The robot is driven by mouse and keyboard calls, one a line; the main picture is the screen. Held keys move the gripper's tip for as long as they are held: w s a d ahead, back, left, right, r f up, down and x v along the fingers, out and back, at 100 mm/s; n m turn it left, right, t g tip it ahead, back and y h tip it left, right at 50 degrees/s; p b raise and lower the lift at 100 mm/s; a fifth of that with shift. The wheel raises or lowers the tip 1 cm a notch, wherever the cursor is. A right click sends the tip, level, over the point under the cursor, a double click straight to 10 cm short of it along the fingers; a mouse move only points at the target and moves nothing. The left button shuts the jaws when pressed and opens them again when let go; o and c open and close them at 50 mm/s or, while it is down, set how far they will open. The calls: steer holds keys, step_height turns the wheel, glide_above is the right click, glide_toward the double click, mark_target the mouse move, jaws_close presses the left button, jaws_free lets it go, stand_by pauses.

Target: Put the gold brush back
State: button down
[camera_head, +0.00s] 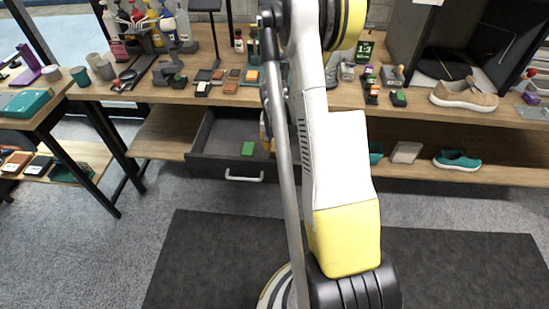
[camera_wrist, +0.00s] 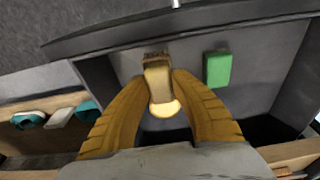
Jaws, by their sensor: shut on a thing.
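In the wrist view my gripper (camera_wrist: 161,78) has its two ochre fingers closed on the gold brush (camera_wrist: 157,72), a tan piece with a darker brown end and a pale yellow round end. The brush is over the inside of the open grey drawer (camera_wrist: 268,62). I cannot tell whether it touches the drawer floor. A green block (camera_wrist: 217,69) lies in the drawer, to the right of the brush and apart from it. In the head view the drawer (camera_head: 217,135) is pulled out below the bench, with the green block (camera_head: 248,148) inside; my arm hides most of the gripper and the brush.
The bench top (camera_head: 140,92) above the drawer holds bottles, small blocks and brushes. A tan shoe (camera_head: 464,96) stands on it at the right. A teal shoe (camera_head: 457,160) is on the lower shelf. A side table (camera_head: 62,98) stands at the left. A dark mat (camera_head: 200,255) covers the floor.

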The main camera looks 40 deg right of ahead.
mark_target(275, 154)
steer(key=shift+a+f+b, duration=0.1)
steer(key=shift+f+b, duration=0.85)
steer(key=shift+f, duration=1.1)
steer(key=shift+f, duration=0.1)
steer(key=shift+f, duration=0.15)
steer(key=c, duration=1.2)
jaws_free()
steer(key=shift+r, duration=0.2)
